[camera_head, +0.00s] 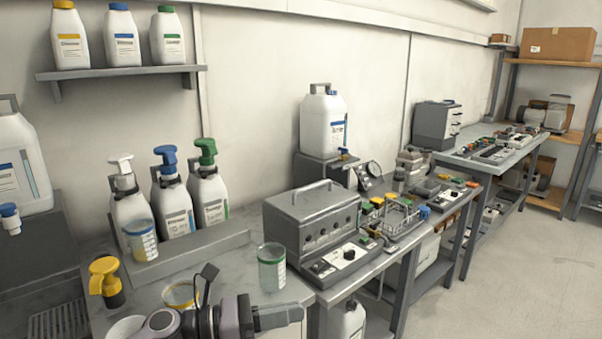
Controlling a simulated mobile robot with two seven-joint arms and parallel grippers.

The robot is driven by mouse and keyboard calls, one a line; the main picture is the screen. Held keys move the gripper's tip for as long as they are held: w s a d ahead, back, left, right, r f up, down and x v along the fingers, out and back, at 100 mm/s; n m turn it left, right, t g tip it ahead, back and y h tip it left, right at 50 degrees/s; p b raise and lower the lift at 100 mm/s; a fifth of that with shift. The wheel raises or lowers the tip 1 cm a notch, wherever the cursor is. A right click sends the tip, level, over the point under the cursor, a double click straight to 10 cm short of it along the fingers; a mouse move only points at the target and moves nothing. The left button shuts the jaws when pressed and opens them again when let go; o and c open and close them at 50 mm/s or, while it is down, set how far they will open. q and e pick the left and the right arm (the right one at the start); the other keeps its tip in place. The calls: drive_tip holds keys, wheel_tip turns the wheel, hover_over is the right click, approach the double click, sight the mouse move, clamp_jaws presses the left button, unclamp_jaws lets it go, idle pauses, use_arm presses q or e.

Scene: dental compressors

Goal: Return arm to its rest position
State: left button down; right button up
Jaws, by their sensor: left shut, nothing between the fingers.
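My left gripper (296,314) is low in the head view, at the front edge of the near bench. Its arm comes in from the lower left, and its dark fingers point right. The fingers are shut with nothing held. It is in front of a clear cup with a green rim (272,266) and appears apart from it. My right gripper is not in view.
The near bench (237,262) holds a yellow pump top (106,281), a yellow-rimmed cup (181,294), pump bottles (208,198) and a grey machine (312,222). Another bench stands further right. Open floor (530,270) lies at the right.

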use_arm(q)
drive_tip(key=s+a+f+m+t+y, duration=0.3)
drive_tip(key=s+a+f+m+y, duration=0.4)
drive_tip(key=f+m, duration=0.6)
drive_tip(key=s+a+f+m+t+y, duration=0.3)
drive_tip(key=s+a+f+m+y, duration=0.5)
drive_tip(key=s+f+m, duration=0.5)
drive_tip(key=s+a, duration=0.1)
drive_tip(key=a, duration=0.1)
drive_tip(key=shift+s+a, duration=0.25)
drive_tip(key=shift+a, duration=0.15)
idle(0.6)
